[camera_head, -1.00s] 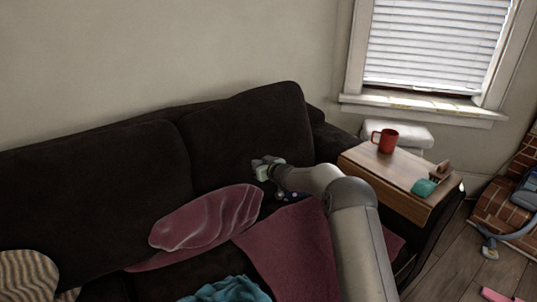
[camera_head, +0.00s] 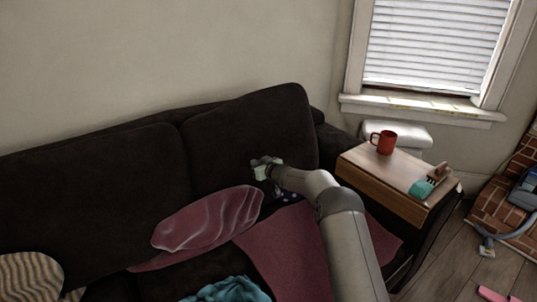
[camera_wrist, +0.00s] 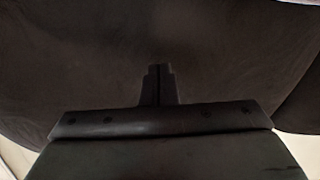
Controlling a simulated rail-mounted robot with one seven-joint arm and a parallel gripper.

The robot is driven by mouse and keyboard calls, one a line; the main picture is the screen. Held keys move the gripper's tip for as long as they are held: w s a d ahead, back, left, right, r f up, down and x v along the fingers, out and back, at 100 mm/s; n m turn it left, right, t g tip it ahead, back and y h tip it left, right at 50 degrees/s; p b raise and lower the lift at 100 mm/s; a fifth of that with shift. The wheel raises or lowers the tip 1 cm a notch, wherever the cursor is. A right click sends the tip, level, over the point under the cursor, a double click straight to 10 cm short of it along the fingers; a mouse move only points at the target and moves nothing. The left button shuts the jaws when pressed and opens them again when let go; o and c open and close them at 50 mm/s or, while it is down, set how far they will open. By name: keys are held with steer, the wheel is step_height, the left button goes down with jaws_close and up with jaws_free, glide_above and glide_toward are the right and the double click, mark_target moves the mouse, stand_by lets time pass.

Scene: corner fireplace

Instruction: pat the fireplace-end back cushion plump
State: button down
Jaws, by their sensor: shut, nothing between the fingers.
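The fireplace-end back cushion (camera_head: 245,130) is the dark brown one on the right of the sofa, upright against the backrest. It also fills most of the wrist view (camera_wrist: 90,55). My gripper (camera_head: 257,165) is shut and empty, at the lower middle of this cushion's front. In the wrist view the closed fingertips (camera_wrist: 160,70) point at the dark fabric, touching it or very close; I cannot tell which.
The other back cushion (camera_head: 90,200) stands to the left. A shiny maroon pillow (camera_head: 210,220) and maroon cloth (camera_head: 285,245) lie below my gripper. A wooden tray (camera_head: 375,175) with a red mug (camera_head: 384,142) and a teal-bristled brush (camera_head: 421,189) sits on the right armrest.

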steer(key=w+d+p, duration=0.3)
steer(key=d, duration=0.4)
steer(key=shift+w+d+r, duration=0.2)
steer(key=shift+d+r, duration=0.2)
stand_by(0.6)
steer(key=s+d+r+m+t+h+p, duration=0.1)
steer(key=s+d+r+m+h+p, duration=0.2)
steer(key=r, duration=0.6)
steer(key=s+d+r+m+h+p, duration=0.1)
steer(key=d+r+h, duration=0.2)
steer(key=d+r, duration=0.35)
steer(key=s+d+r+m+g+h+p, duration=0.1)
steer(key=s+d+r+h+p, duration=0.15)
steer(key=s+r, duration=0.35)
steer(key=s+d+r+m+g+h+p, duration=0.1)
steer(key=s+d+r+g+h, duration=0.2)
steer(key=s, duration=0.5)
steer(key=s+d+r+m+g+y+p, duration=0.1)
steer(key=s+g+p, duration=0.4)
steer(key=s, duration=4.1)
steer(key=d+g+y, duration=0.1)
steer(key=g, duration=0.2)
steer(key=shift+r+m+p, duration=0.3)
steer(key=shift+r+p, duration=0.05)
